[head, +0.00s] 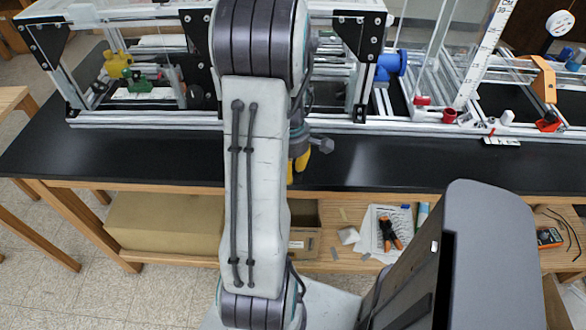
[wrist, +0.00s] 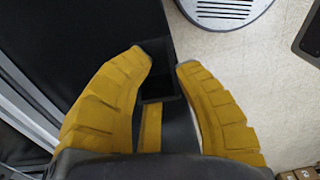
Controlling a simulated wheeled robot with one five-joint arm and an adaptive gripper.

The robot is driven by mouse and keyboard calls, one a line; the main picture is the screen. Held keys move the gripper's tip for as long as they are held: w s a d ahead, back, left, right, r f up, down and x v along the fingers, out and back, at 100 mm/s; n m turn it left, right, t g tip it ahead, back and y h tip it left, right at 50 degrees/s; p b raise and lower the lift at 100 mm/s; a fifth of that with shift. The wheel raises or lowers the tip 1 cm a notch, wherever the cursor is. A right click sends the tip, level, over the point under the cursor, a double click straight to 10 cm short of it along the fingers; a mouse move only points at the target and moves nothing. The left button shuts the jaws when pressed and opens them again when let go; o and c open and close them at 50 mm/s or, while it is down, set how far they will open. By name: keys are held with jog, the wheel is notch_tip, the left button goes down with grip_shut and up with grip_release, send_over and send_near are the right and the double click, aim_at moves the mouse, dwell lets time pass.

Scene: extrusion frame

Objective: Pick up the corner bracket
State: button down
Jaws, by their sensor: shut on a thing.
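My gripper (head: 297,168) is partly hidden behind my arm in the head view, over the front part of the black bench. In the wrist view its two yellow fingers (wrist: 163,68) are drawn in, with a gap between the tips. A dark piece (wrist: 160,88) lies between them, and I take it to be the corner bracket. It is hard to separate from the black bench top, and its full outline is not clear. The bracket cannot be made out in the head view.
The black bench top (head: 130,160) is clear at its front left. The extrusion frame (head: 150,120) stands along the back, with black corner plates (head: 45,38). A blue fitting (head: 390,64) is on the frame. Below, a wooden shelf holds a cardboard box (head: 160,222) and orange-handled pliers (head: 390,232).

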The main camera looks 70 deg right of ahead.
jog(key=shift+a+f, duration=0.15)
jog(key=shift+a, duration=0.1)
jog(key=c, duration=1.4)
grip_release()
jog(key=o, duration=0.5)
jog(key=shift+d, duration=0.1)
jog(key=shift+d+r, duration=0.1)
jog(key=shift+r, duration=0.55)
notch_tip(320, 180, up, 11)
